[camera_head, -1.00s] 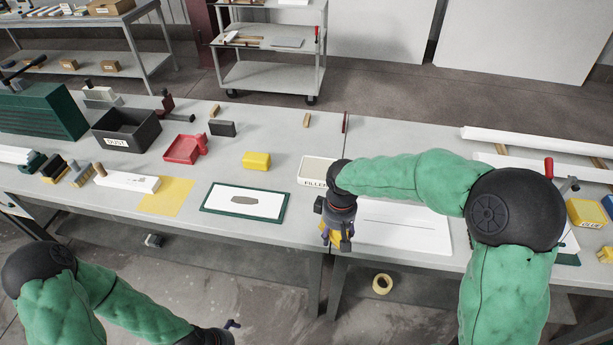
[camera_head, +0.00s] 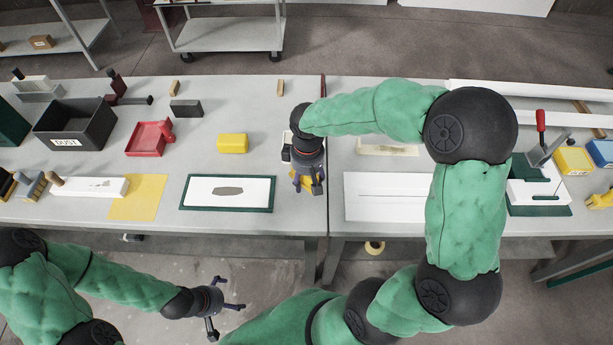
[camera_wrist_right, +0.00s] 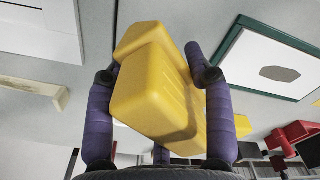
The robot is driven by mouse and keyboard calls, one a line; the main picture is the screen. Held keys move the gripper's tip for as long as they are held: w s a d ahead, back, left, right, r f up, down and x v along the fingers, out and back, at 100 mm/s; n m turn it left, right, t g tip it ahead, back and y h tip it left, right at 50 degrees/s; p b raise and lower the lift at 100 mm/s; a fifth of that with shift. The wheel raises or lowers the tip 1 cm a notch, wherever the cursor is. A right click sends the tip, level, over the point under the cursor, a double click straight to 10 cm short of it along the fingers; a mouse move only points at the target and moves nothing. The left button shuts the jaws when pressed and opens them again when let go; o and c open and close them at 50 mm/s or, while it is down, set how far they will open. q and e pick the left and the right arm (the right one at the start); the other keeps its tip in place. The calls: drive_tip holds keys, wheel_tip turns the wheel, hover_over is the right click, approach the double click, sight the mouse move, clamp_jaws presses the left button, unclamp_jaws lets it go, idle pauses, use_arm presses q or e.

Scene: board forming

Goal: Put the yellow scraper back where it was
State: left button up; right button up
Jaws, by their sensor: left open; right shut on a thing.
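The yellow scraper (camera_wrist_right: 155,85) fills the middle of the right wrist view, a stepped yellow body between purple fingers. My right gripper (camera_head: 305,186) is shut on it, above the table between the green-framed panel and the long white panel. Only a little yellow shows below the gripper in the head view, and I cannot tell the height above the table. My left gripper (camera_head: 225,308) is open and empty, low in front of the table. A separate yellow block (camera_head: 232,143) lies on the table left of the right gripper.
A green-framed panel (camera_head: 186,207) lies left of the right gripper, a long white panel (camera_head: 395,208) right of it. A pale tray (camera_head: 286,153) is mostly hidden behind the gripper. A red dustpan-like piece (camera_head: 149,137) and black DUST bin (camera_head: 72,150) stand further left.

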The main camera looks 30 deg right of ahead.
sight(307, 199)
drive_tip(key=shift+f+b, duration=2.75)
drive_tip(key=shift+f, duration=1.25)
drive_tip(key=shift+f, duration=0.25)
drive_tip(key=o, duration=1.4)
drive_tip(key=shift+o, duration=0.2)
drive_tip(key=o, duration=0.3)
wheel_tip(307, 199, up, 12)
